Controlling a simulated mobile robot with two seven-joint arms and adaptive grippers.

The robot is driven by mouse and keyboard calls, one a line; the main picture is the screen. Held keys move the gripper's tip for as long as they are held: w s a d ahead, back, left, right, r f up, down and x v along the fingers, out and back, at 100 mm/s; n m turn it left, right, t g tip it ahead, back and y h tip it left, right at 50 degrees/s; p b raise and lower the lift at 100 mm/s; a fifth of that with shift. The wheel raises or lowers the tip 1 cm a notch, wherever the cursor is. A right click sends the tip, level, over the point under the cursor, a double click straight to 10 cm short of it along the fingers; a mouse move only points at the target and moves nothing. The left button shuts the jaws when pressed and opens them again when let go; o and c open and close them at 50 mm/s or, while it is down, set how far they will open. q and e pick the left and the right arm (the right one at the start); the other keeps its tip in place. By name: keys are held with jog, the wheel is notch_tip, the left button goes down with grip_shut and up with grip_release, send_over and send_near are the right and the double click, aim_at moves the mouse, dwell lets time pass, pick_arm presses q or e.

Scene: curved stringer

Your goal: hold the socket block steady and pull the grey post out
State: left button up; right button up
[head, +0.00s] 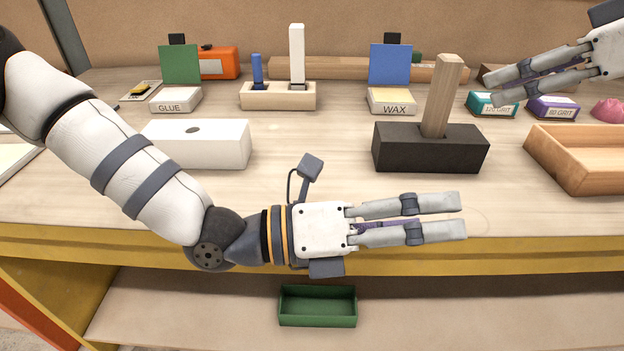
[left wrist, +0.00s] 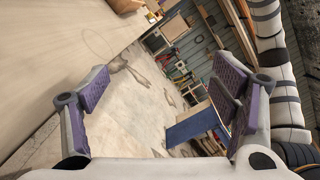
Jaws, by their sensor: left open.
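A black block (head: 429,155) sits on the right half of the bench. A brown wooden post (head: 441,97) stands in it, tilted slightly to the right. No post in view is plainly grey. My left gripper (head: 463,216) is open and empty over the bench's front edge, in front of the black block and apart from it. Its two fingers also show in the left wrist view (left wrist: 165,95), spread with nothing between them. My right gripper (head: 491,87) is open and empty at the upper right, to the right of the post and apart from it.
A white block (head: 205,150) with a hole stands left. A pale wooden block (head: 278,98) behind it holds a blue peg (head: 257,70) and a white post (head: 297,52). A wooden tray (head: 580,165) lies right. A green bin (head: 318,306) sits on the lower shelf.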

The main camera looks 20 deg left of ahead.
pick_arm(q)
jog(key=w+a+r+n+t+y, duration=0.1)
jog(key=w+a+r+n+t, duration=0.45)
jog(key=w, duration=0.25)
jog(key=m+g+y, duration=0.3)
jog(key=m+g, duration=0.6)
jog(key=m, duration=0.8)
send_near(377, 133)
jog(key=shift+t, duration=0.25)
jog(key=x, duration=1)
jog(key=shift+s+d+f, duration=0.1)
jog(key=shift+s+d, duration=0.1)
jog(key=shift+d, duration=0.2)
jog(key=c, duration=1.5)
jog(key=shift+c, duration=0.2)
